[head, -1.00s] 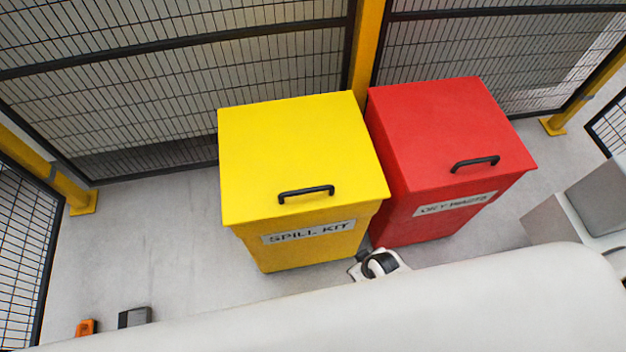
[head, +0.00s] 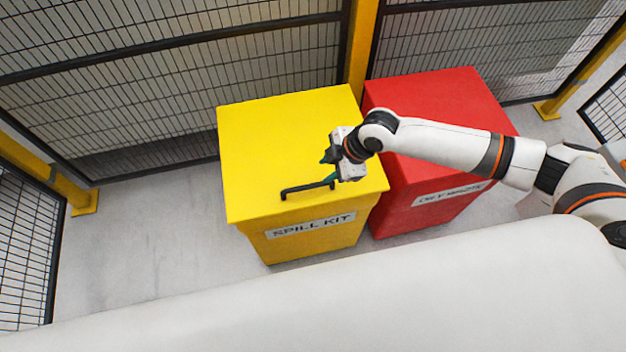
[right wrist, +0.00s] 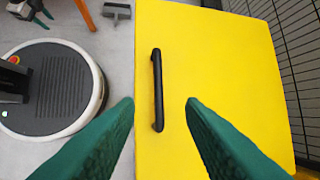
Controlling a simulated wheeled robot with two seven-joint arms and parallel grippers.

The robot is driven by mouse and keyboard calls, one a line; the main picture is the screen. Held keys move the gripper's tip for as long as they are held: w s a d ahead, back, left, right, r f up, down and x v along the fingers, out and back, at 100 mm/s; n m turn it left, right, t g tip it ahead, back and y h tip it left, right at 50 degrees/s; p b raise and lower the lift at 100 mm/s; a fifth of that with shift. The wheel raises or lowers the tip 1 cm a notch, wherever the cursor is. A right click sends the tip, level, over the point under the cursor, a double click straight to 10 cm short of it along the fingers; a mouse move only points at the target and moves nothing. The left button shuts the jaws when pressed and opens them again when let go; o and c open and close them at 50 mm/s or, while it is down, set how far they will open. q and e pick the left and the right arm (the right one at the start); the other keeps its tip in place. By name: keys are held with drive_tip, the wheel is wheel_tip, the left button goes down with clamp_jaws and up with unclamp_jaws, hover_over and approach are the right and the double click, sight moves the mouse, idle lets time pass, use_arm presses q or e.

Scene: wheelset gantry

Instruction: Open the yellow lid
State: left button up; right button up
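The yellow lid (head: 270,140) lies flat and shut on the yellow bin (head: 310,245) labelled SPILL KIT. Its black bar handle (head: 300,189) sits near the front edge. My right gripper (head: 329,168) is over the lid, by the right end of the handle. In the right wrist view, the green fingers of the gripper (right wrist: 161,103) are spread apart. The handle (right wrist: 157,90) shows between and beyond their tips, with nothing gripped. The yellow lid (right wrist: 220,60) fills much of that view. My left gripper is not clearly seen in the head view.
A red bin (head: 450,95) with a shut lid stands close to the right of the yellow one, under my right arm. Mesh fencing (head: 180,60) and a yellow post (head: 362,45) stand behind. Grey floor (head: 150,230) at the left is clear.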

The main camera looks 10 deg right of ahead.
sight(310, 186)
drive_tip(key=x, duration=1.1)
drive_tip(key=shift+s+d+f, duration=0.1)
drive_tip(key=shift+d+f, duration=0.05)
drive_tip(key=shift+d, duration=0.2)
clamp_jaws()
